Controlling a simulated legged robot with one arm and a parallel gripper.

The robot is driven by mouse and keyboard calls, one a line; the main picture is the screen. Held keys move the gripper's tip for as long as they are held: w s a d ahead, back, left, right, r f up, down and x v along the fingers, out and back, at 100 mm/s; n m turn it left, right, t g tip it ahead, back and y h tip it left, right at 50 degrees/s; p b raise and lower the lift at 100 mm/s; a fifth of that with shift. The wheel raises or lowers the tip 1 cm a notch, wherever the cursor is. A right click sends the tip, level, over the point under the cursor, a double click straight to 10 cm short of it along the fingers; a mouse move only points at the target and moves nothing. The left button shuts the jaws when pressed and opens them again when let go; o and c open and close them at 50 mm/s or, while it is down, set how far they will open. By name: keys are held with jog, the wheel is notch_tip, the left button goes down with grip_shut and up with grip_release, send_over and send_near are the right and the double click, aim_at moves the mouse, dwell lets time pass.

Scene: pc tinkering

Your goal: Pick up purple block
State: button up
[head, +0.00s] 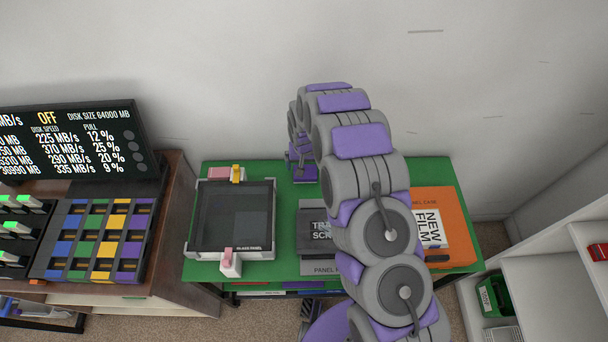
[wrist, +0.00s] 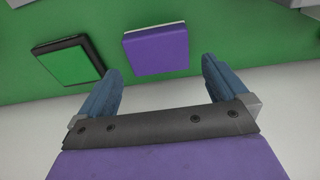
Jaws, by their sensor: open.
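The purple block (wrist: 156,49) shows in the wrist view as a flat, square piece with a pale far edge, on a green surface. My gripper (wrist: 160,68) is open, with its two blue fingers apart and nothing between them. The block is just beyond the fingertips, roughly centred between them, and appears apart from both. In the head view my gripper (head: 303,168) is over the back of the green table (head: 290,268). I cannot make out the block there.
A black-framed piece with a green face (wrist: 68,65) lies left of the block. A glass panel device (head: 234,218) stands left on the table; an orange case (head: 446,208) lies right. A rack of coloured slots (head: 98,240) and a screen (head: 75,140) are further left.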

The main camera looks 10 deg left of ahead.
jog(key=shift+d+f, duration=0.15)
jog(key=shift+f, duration=0.45)
jog(key=f, duration=0.1)
jog(key=f+b, duration=0.1)
jog(key=f, duration=0.2)
jog(key=shift+w, duration=0.35)
jog(key=shift+r, duration=0.1)
jog(key=c, duration=0.8)
jog(key=shift+r, duration=0.1)
notch_tip(320, 180, up, 10)
jog(key=shift+f+p, duration=0.1)
jog(key=shift+p, duration=0.7)
jog(key=o, duration=0.5)
jog(key=c, duration=0.3)
jog(key=shift+c, duration=0.2)
